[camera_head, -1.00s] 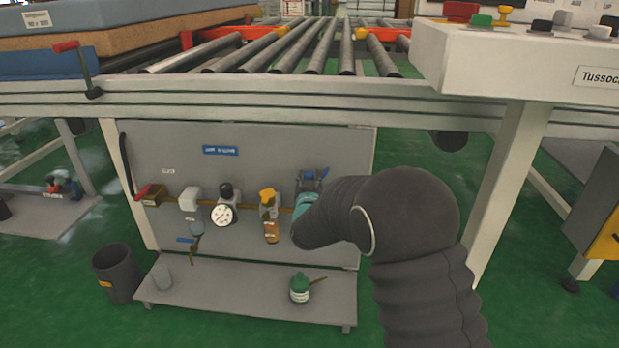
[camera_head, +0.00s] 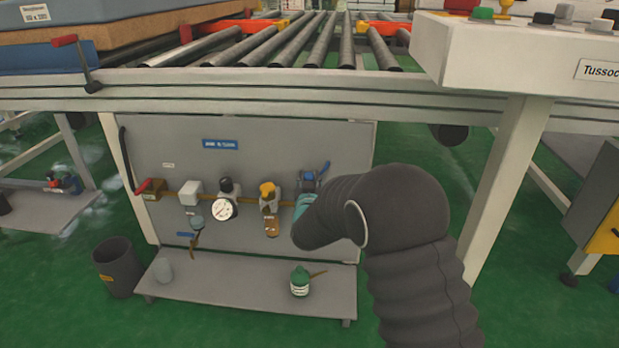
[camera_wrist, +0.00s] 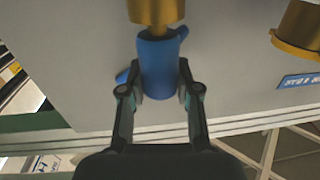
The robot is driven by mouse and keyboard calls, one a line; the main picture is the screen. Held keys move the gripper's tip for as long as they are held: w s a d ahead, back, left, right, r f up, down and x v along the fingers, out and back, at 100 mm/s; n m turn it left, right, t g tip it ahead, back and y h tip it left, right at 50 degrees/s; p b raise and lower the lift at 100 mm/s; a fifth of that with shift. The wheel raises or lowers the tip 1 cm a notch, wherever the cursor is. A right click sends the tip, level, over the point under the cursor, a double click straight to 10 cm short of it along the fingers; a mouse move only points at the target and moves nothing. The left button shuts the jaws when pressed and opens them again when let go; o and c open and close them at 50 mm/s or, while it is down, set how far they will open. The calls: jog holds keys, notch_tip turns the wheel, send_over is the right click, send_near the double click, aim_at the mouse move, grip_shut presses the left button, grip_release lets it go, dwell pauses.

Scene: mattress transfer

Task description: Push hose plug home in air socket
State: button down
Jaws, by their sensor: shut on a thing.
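A blue plug-like body (camera_wrist: 157,68) with a small side tab stands between the fingers of my gripper (camera_wrist: 160,82) in the wrist view. The fingers are shut on its two sides. A narrow brass neck joins its upper end to a wider brass fitting (camera_wrist: 157,10), which looks like the socket. I cannot tell how deep the neck sits. No hose shows clearly. In the head view my dark sleeved arm reaches to the right part of the grey panel (camera_head: 150,215). It hides the socket and most of my gripper; only a teal bit shows.
A blue-handled valve (camera_head: 312,178), an amber-bowled unit (camera_head: 269,205) and a gauge (camera_head: 224,209) line the panel left of my arm. A low shelf (camera_head: 240,285) holds a green-capped bottle (camera_head: 300,281). A roller conveyor (camera_head: 300,45) runs above. A dark bin (camera_head: 117,265) stands left.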

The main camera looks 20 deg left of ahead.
jog(key=shift+f, duration=0.5)
jog(key=c, duration=0.7)
grip_release()
jog(key=shift+c, duration=0.2)
jog(key=v, duration=1.2)
